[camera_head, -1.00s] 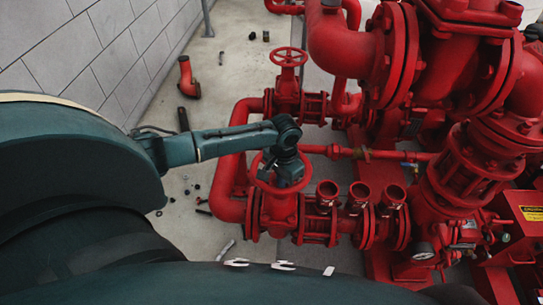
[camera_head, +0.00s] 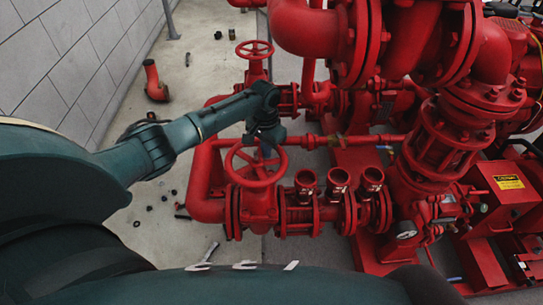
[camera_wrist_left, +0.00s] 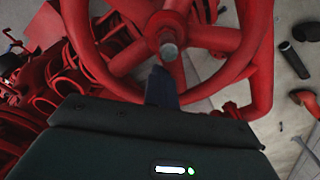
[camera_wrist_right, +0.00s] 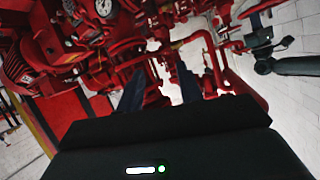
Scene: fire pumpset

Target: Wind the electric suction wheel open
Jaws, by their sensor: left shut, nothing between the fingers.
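Two red spoked handwheels are in the head view: a nearer one (camera_head: 236,172) on the front pipe and a smaller-looking far one (camera_head: 247,50). The frames do not show which bears the electric suction name. My left gripper (camera_head: 268,147) is shut and empty, at the far side of the nearer wheel. In the left wrist view its closed fingers (camera_wrist_left: 163,86) overlap the gap between the rim and hub of a red wheel (camera_wrist_left: 205,37); I cannot tell whether they touch it. My right gripper (camera_wrist_right: 160,88) has its fingers apart with nothing between them, and is outside the head view.
Three short open red outlets (camera_head: 338,180) stand right of the nearer wheel. Large red pump pipework (camera_head: 450,140) fills the right side. A loose red elbow (camera_head: 155,82) and small parts lie on the concrete floor by the grey block wall (camera_head: 75,60).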

